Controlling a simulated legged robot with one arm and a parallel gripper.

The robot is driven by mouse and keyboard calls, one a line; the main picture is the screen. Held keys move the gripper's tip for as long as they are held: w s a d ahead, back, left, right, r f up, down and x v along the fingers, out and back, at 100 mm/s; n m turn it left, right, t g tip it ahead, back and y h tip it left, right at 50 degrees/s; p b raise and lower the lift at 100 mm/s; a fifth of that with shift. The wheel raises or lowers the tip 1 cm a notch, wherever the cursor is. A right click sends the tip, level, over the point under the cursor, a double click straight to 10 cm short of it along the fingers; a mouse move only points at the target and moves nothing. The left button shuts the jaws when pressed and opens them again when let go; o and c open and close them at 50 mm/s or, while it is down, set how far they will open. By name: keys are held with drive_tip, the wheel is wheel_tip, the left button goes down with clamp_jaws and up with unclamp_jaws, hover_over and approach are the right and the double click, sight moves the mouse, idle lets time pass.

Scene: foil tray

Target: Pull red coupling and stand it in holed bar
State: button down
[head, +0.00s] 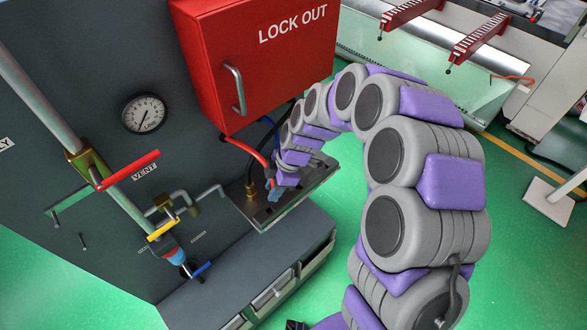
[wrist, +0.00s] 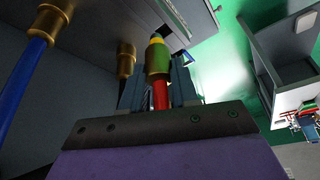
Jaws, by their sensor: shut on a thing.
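My gripper (head: 274,190) is low beside the grey panel, at the end of my curled arm. In the wrist view its two bluish fingers (wrist: 158,88) are shut on the red coupling, a brass-coloured body (wrist: 157,62) with a red hose end (wrist: 161,96) below it. The coupling's far tip shows green and yellow; whether it is seated in anything cannot be told. In the head view my gripper hides the coupling, and a red hose (head: 243,147) runs down towards it.
A metal ledge (head: 316,180) lies under my gripper. A brass fitting (head: 251,190) stands just left of it. In the wrist view a blue hose (wrist: 25,75) with a brass end is at left. A red lock-out box (head: 265,65) overhangs from the panel.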

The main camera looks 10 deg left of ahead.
drive_tip(key=shift+n+g, duration=0.3)
drive_tip(key=shift+n, duration=0.4)
drive_tip(key=x, duration=0.1)
drive_tip(key=b+x, duration=0.1)
drive_tip(key=x, duration=0.2)
drive_tip(key=shift+s+f, duration=0.3)
drive_tip(key=shift+s, duration=0.15)
drive_tip(key=shift+a+f+b, duration=0.15)
drive_tip(key=shift+f+b, duration=0.55)
drive_tip(key=shift+b, duration=0.2)
drive_tip(key=c, duration=0.8)
unclamp_jaws()
drive_tip(key=p+v, duration=0.1)
drive_tip(key=v, duration=1.6)
drive_tip(key=shift+w+r, duration=0.1)
drive_tip(key=shift+r, duration=0.1)
